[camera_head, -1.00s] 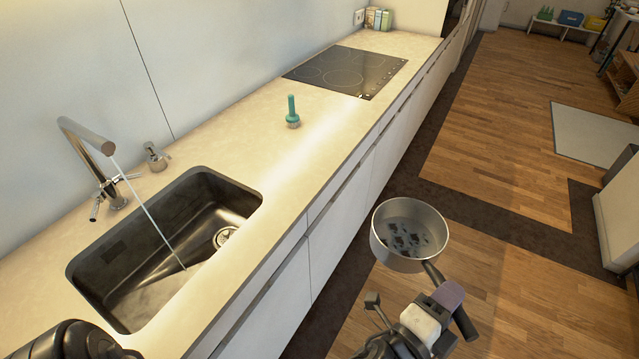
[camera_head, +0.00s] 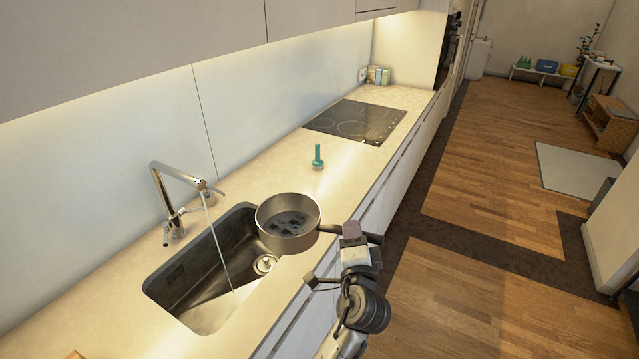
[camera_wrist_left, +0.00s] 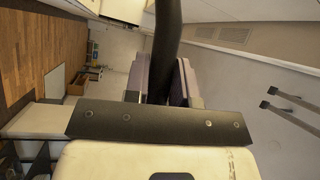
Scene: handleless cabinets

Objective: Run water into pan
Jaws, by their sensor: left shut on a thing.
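A grey metal pan (camera_head: 285,243) with dark patches on its inside bottom is held level above the right rim of the sink (camera_head: 190,268). My left gripper (camera_head: 352,234) is shut on its dark handle (camera_head: 330,229); the handle also shows between the fingers in the left wrist view (camera_wrist_left: 167,45). The chrome faucet (camera_head: 158,195) is running. Its thin water stream (camera_head: 214,245) falls into the sink to the left of the pan, apart from it. My right gripper is out of view.
A black cooktop (camera_head: 355,121) lies farther back. Upper cabinets (camera_head: 150,45) overhang the wall side. Wooden floor is open on the right.

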